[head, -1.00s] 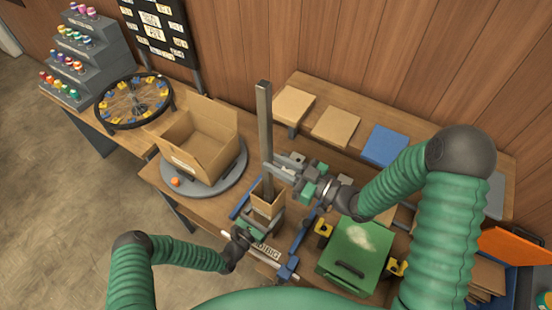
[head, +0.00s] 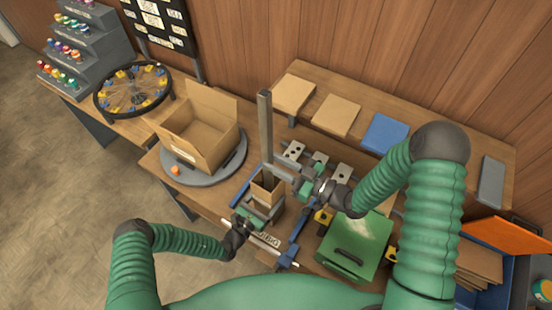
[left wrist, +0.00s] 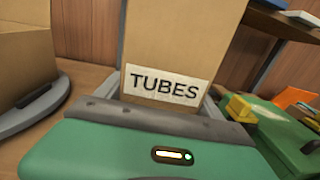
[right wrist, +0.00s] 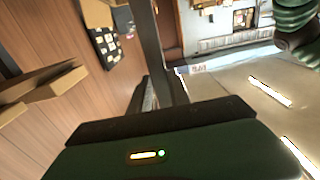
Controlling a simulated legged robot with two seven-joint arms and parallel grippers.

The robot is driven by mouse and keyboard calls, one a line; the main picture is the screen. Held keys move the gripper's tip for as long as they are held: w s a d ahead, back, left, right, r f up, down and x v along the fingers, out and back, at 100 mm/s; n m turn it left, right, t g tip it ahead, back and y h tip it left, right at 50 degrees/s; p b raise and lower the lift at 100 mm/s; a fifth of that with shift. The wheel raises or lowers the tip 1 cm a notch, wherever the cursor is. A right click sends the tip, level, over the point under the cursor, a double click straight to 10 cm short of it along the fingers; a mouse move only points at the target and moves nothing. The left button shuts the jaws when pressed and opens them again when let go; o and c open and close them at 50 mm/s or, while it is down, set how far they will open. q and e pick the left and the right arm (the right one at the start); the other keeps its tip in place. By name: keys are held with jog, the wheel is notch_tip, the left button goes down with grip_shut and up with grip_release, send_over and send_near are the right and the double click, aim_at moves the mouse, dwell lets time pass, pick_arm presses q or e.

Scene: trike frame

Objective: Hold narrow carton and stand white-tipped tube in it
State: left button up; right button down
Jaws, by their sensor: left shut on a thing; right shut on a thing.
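The narrow carton (head: 268,189) stands upright and open-topped on the near bench. Its TUBES label shows in the left wrist view (left wrist: 166,86). My left gripper (head: 262,210) is shut on the carton's lower part. A long dark grey square tube (head: 265,120) stands nearly upright above the carton. My right gripper (head: 280,172) is shut on it near its lower part; the tube also shows in the right wrist view (right wrist: 146,40). The tube's lower end is at the carton's mouth and hidden from view, so I cannot tell how deep it sits. No white tip shows.
A larger open box (head: 203,140) stands on a grey turntable (head: 230,172) to the left. Grey blocks with holes (head: 293,151) lie behind my right gripper. A green case (head: 355,245) is to the right. Flat boxes (head: 336,115) lie on the back shelf.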

jog(key=shift+f, duration=2.4)
jog(key=c, duration=0.6)
grip_release()
jog(key=v, duration=1)
